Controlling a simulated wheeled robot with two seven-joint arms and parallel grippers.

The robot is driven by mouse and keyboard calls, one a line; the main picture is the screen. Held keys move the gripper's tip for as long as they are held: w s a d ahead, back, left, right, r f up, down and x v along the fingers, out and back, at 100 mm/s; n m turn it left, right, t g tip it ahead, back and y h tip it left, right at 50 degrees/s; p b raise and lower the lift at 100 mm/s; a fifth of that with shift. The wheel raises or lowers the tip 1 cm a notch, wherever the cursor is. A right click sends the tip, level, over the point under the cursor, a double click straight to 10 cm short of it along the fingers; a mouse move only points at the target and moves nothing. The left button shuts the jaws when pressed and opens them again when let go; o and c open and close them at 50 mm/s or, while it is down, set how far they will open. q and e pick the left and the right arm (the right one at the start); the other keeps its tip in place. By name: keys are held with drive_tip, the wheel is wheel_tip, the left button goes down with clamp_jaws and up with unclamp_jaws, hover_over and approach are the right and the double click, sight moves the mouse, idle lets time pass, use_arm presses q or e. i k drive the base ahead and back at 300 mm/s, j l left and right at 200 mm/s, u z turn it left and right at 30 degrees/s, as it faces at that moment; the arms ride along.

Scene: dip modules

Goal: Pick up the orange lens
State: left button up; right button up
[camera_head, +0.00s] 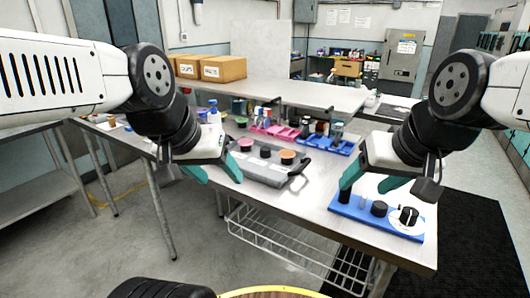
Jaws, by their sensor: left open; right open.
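The orange lens (287,155) is a small disc that lies on top of a dark round module at the right end of a grey tray (258,174). My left gripper (217,174) is open and empty, at the left end of the grey tray, apart from the orange lens. My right gripper (368,186) is open, above the blue base at the right, well to the right of the orange lens. Nothing covers the orange lens.
A blue base (345,208) with dark knobs and a white dial sits at the table's right front. Pink and blue trays (277,131) with small bottles stand behind the grey tray. Cardboard boxes (222,69) rest on a rear bench. The front edge of the table (275,205) is bare.

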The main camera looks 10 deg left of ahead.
sight(286, 153)
drive_tip(key=i+j+u, duration=0.15)
drive_tip(key=i, duration=0.25)
drive_tip(key=i+j+u, duration=0.1)
drive_tip(key=i+j, duration=0.15)
drive_tip(key=i, duration=0.15)
